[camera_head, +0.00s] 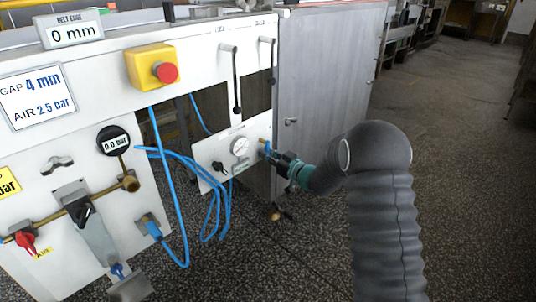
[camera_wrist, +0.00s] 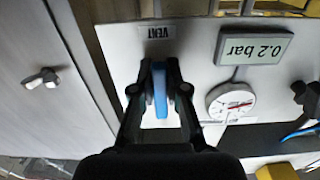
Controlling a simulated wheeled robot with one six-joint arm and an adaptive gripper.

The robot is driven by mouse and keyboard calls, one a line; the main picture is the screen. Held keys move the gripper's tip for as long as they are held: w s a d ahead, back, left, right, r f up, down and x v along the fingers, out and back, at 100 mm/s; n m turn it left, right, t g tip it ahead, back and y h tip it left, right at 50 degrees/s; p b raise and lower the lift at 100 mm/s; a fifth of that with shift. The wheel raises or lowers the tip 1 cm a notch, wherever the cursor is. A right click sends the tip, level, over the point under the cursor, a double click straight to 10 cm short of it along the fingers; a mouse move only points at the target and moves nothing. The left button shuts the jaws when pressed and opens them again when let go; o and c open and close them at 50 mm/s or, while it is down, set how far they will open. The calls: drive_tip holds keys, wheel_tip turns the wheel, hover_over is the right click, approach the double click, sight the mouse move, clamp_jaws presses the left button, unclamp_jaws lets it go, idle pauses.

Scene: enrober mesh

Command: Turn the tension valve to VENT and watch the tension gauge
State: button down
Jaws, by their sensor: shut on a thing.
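My gripper (camera_head: 277,157) is at the small white panel (camera_head: 207,153), shut on the blue valve handle (camera_head: 266,149). In the wrist view, which shows the panel upside down, the gripper (camera_wrist: 158,90) has a finger on each side of the blue handle (camera_wrist: 160,88). The handle lies upright in that picture, roughly in line with the VENT label (camera_wrist: 157,32) beyond its upper end. The round tension gauge (camera_wrist: 230,101) is beside it; its needle is too small to read surely. It also shows in the head view (camera_head: 240,146). A digital display (camera_wrist: 254,47) reads 0.2 bar.
A yellow box with a red button (camera_head: 166,73), a 0.0 bar dial (camera_head: 113,141) and a red-handled valve (camera_head: 26,241) are on the white machine at left. Blue hoses (camera_head: 180,210) hang below the panel. A grey cabinet (camera_head: 325,90) stands behind. The floor at right is clear.

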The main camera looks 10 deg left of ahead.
drive_tip(key=shift+f, duration=0.1)
drive_tip(key=c, duration=1.2)
unclamp_jaws()
drive_tip(key=shift+a, duration=0.1)
drive_tip(key=shift+o, duration=0.2)
drive_tip(key=shift+s+d, duration=0.1)
drive_tip(key=shift+d, duration=0.1)
drive_tip(key=v, duration=1.1)
drive_tip(key=shift+s+d, duration=0.25)
drive_tip(key=shift+s, duration=0.05)
